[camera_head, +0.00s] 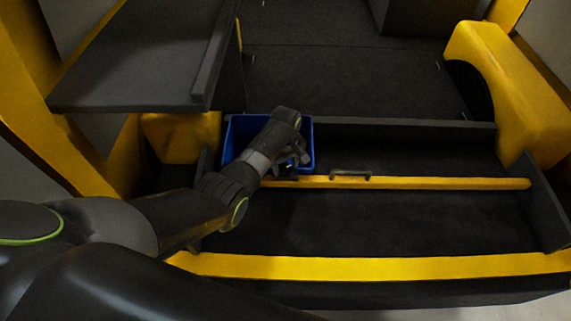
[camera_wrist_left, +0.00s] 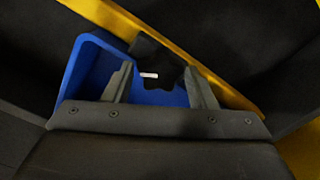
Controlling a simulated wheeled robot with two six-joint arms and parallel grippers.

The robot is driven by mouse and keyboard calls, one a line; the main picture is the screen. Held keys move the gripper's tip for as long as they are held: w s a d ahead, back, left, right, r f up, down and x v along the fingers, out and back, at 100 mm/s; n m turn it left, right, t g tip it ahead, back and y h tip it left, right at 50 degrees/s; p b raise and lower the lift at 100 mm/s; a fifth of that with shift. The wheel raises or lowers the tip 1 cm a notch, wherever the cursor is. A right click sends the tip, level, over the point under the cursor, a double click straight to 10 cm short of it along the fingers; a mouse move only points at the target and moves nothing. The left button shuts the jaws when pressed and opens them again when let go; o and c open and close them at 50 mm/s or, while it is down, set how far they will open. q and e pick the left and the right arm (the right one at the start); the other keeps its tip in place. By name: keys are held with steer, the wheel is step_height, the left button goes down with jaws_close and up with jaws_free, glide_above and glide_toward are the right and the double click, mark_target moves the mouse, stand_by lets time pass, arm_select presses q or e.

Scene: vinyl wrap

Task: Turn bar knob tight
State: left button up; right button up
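A yellow bar (camera_head: 440,183) runs across the dark bay, and its edge also crosses the left wrist view (camera_wrist_left: 235,97). A dark lobed knob (camera_wrist_left: 174,72) with a small white mark beside it sits at the bar in the left wrist view. In the head view the knob is hidden or too dark to make out. My left gripper (camera_head: 297,160) is at the left end of the bar. In the left wrist view its two fingers (camera_wrist_left: 160,84) are apart, with the knob between or just beyond their tips; contact cannot be told. My right gripper is not in view.
A blue bin (camera_head: 229,140) stands behind the bar's left end, under my left wrist. A dark handle (camera_head: 350,174) is on the bar. A dark shelf panel (camera_head: 150,60) overhangs at upper left. A yellow front rail (camera_head: 400,267) edges the bay; the floor between is clear.

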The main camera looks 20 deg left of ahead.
arm_select(q)
steer(key=c, duration=0.6)
